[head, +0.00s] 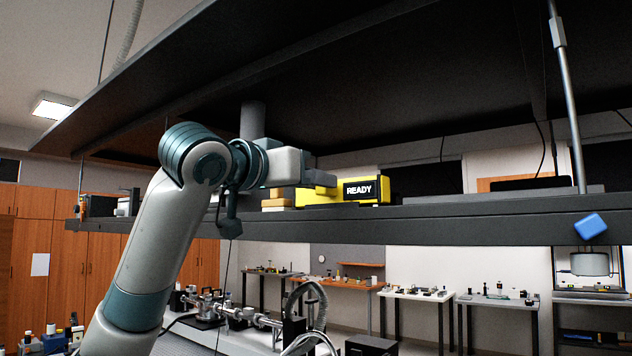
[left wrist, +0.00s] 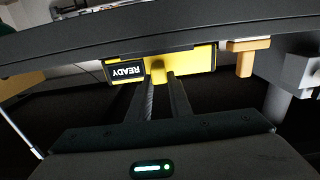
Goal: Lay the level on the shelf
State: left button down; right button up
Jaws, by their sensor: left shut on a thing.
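The level (head: 312,199) is a yellow bar with a black panel reading READY. It is upright and level just above or on the shelf (head: 420,226); I cannot tell whether it touches. My left gripper (head: 331,187) is shut on a small yellow tab of the level, reaching in from the left. In the left wrist view, the two fingers (left wrist: 160,82) close around this tab, and the level (left wrist: 190,61) lies across their tips beside the shelf edge (left wrist: 60,47). My right gripper is not in view.
A wooden block (head: 277,199) stands just left of the level on the shelf. A blue block (head: 590,226) is at the shelf's front on the right. A dark upper shelf (head: 400,80) hangs overhead, and a metal post (head: 570,100) stands at the right.

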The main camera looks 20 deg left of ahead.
pick_arm(q)
jog(key=shift+f, duration=0.35)
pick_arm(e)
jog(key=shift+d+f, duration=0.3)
pick_arm(q)
jog(key=c, duration=1.5)
grip_release()
jog(key=shift+c, duration=0.2)
jog(key=shift+s+b, duration=0.1)
jog(key=shift+b, duration=0.25)
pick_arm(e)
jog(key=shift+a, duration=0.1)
pick_arm(q)
jog(key=b+v, duration=0.7)
jog(key=v, duration=1)
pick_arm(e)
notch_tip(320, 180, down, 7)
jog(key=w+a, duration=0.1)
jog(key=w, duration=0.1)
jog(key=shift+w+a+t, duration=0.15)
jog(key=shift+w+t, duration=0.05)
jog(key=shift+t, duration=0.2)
pick_arm(q)
jog(key=shift+s, duration=0.1)
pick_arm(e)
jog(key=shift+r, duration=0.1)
